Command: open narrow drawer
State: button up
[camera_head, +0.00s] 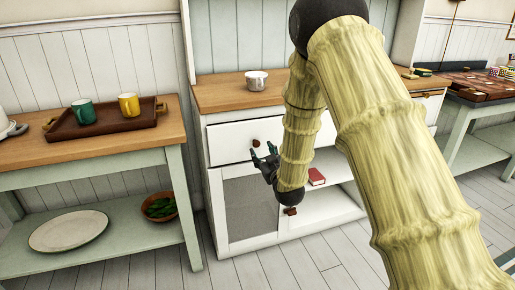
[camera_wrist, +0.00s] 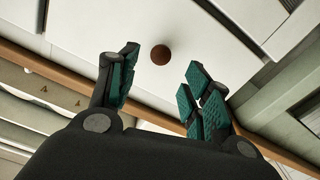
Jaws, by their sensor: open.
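A white drawer front (camera_head: 230,139) with a round brown knob (camera_head: 256,143) is at the top of the white cabinet (camera_head: 213,205), under its wooden top. The drawer looks shut. My gripper (camera_head: 262,150) is open and empty in front of the drawer, close by the knob. In the wrist view the knob (camera_wrist: 160,54) lies beyond and between the two spread fingertips of my gripper (camera_wrist: 162,60), on the plain white front (camera_wrist: 185,30). The fingers do not appear to touch the knob. My arm hides the right part of the drawer front.
Below the drawer are a mesh-panelled door (camera_head: 250,205) and an open shelf with a red book (camera_head: 316,176). A white bowl (camera_head: 256,80) stands on the cabinet top. A table at left bears a brown tray (camera_head: 105,122) with two mugs. Floor (camera_head: 290,262) in front is clear.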

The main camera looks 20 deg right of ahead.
aim_at(257, 144)
jog(key=w+b, duration=0.1)
jog(key=w, duration=0.5)
jog(key=shift+w+a, duration=0.1)
jog(key=shift+w, duration=0.15)
grip_shut()
